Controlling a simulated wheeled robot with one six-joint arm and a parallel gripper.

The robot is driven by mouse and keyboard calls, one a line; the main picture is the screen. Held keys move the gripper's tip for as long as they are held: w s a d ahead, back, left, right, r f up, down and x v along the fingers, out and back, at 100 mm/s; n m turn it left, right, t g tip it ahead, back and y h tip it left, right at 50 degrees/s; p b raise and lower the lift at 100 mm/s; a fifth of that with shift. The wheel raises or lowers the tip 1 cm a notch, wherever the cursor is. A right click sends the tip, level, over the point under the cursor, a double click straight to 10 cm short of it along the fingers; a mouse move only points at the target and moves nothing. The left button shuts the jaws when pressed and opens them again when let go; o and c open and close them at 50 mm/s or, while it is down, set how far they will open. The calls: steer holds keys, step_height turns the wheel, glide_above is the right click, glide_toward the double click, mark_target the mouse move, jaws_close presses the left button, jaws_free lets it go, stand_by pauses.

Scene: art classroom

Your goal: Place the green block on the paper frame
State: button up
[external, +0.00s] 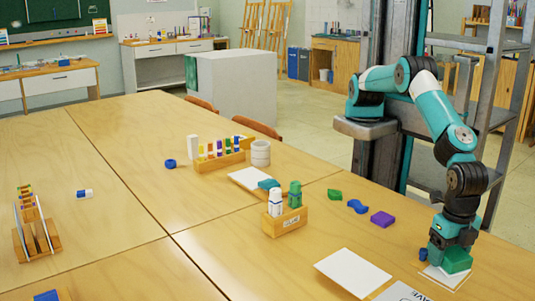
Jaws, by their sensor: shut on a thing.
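A bright green block (457,261) is at the end of my gripper (443,260) at the right front of the table. My gripper points down and is shut on this block. A small white paper piece (436,277), which may be the paper frame, lies directly under and around the block. I cannot tell whether the block touches it. My gripper and the block hide much of the paper. A second, smaller green piece (334,194) lies farther back on the table.
A purple block (382,219) and a blue piece (357,206) lie behind my gripper. A white sheet (352,272) and a lettered sheet (401,292) lie to its left. A wooden holder (285,222) with bottles stands farther left. The table's right edge is close.

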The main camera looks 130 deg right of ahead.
mark_target(450, 249)
steer(key=shift+f, duration=0.15)
steer(key=o, duration=1)
steer(key=shift+c, duration=0.2)
step_height(450, 249, up, 12)
steer(key=w+d+r+m, duration=0.2)
steer(key=w+d+r, duration=0.1)
steer(key=d+r, duration=0.65)
steer(key=s+d+r+m+y, duration=0.15)
steer(key=s+d, duration=0.25)
steer(key=d, duration=0.7)
steer(key=s+d+r+m+y, duration=0.15)
steer(key=s+d, duration=0.35)
steer(key=d, duration=0.6)
steer(key=s+d+f+m+y, duration=0.1)
steer(key=s+d, duration=0.4)
steer(key=s, duration=0.4)
steer(key=shift+s+d+m, duration=0.15)
steer(key=shift+m, duration=0.15)
